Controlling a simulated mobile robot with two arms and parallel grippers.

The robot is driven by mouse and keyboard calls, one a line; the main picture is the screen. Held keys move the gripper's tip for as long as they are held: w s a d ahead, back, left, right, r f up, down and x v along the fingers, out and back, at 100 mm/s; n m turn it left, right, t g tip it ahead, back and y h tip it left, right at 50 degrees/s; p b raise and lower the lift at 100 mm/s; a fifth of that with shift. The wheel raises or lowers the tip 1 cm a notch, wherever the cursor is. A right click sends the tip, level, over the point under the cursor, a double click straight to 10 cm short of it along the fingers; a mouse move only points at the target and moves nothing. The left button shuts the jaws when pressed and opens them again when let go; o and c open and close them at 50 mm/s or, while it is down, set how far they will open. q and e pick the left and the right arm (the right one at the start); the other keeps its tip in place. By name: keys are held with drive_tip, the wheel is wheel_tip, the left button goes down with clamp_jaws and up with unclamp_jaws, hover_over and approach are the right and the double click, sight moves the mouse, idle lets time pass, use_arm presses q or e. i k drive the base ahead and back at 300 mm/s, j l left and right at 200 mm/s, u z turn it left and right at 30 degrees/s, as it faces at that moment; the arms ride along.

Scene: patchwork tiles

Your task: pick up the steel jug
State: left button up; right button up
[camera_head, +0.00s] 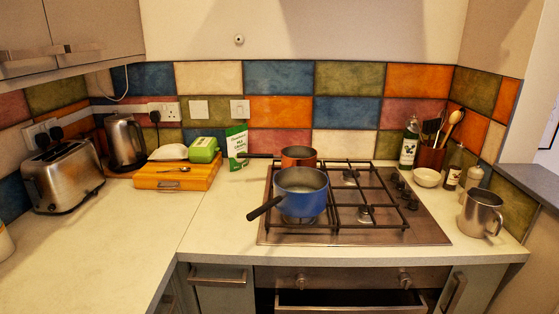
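The steel jug (481,214) stands upright on the pale worktop at the right, to the right of the gas hob. It looks like a plain metal cup with an open top, and its handle shows low on its right side. Nothing touches it that I can see. Neither of my grippers shows in the head view.
A gas hob (432,233) holds a blue saucepan (301,191) and a copper-coloured pan (298,153). A pepper mill (473,178), a dark bottle (454,167) and a white bowl (427,178) stand behind the jug. A drawer (350,308) below is pulled open. The left worktop has clear room.

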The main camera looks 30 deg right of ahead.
sight(481, 207)
drive_tip(key=z, duration=2.2)
